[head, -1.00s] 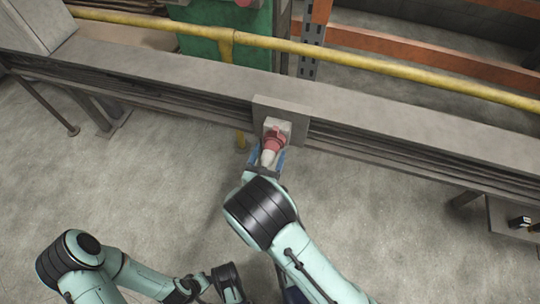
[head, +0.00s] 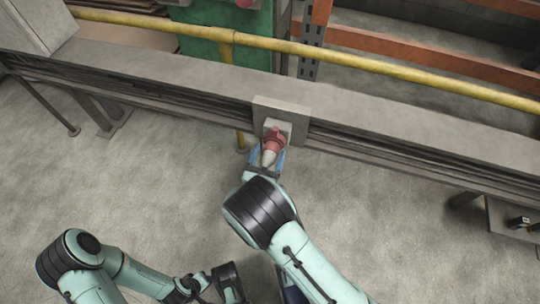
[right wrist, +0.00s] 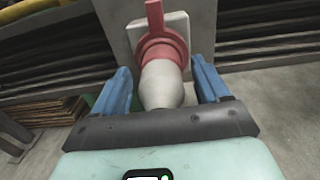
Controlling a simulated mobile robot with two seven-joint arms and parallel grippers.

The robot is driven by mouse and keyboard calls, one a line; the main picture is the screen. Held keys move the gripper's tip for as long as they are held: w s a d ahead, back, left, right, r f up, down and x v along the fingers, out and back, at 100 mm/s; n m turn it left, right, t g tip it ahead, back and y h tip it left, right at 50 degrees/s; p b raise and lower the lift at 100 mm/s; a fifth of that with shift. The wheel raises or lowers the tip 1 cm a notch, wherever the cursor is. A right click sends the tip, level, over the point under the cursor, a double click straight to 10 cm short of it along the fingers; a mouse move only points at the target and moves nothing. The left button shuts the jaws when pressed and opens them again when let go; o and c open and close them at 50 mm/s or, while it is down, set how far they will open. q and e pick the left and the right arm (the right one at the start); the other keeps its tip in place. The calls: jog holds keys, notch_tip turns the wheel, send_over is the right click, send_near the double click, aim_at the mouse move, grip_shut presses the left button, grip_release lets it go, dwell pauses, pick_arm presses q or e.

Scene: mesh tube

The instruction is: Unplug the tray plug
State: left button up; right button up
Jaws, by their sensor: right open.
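The plug (head: 268,158) has a pale grey-white body and sits at a red socket (head: 274,138) on a grey plate fixed to the tray's side wall. My right gripper (head: 267,160) is open, with its blue fingers on either side of the plug's pale body. In the right wrist view the plug (right wrist: 163,84) lies between the two fingers (right wrist: 160,88), with a gap visible on each side. The red socket (right wrist: 162,42) and its raised red flap show just beyond it. My left arm is folded at the bottom left of the head view; its fingertips cannot be made out.
The long grey cable tray (head: 400,130) crosses the view behind the socket. A yellow pipe (head: 380,74) runs above it. Orange beams and a green panel (head: 235,40) stand behind. A small shelf (head: 510,220) is at the right.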

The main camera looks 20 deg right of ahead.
jog(key=shift+w+d+r, duration=0.25)
jog(key=shift+d+r, duration=0.1)
jog(key=shift+d, duration=0.2)
jog(key=shift+h, duration=0.3)
grip_shut()
jog(key=shift+s+a+p, duration=0.1)
jog(key=shift+p, duration=0.25)
jog(key=shift+s+a+f, duration=0.15)
jog(key=shift+s+a, duration=0.15)
jog(key=shift+s, duration=0.15)
jog(key=shift+p+v, duration=0.85)
jog(key=shift+v, duration=1.55)
jog(key=shift+f, duration=0.1)
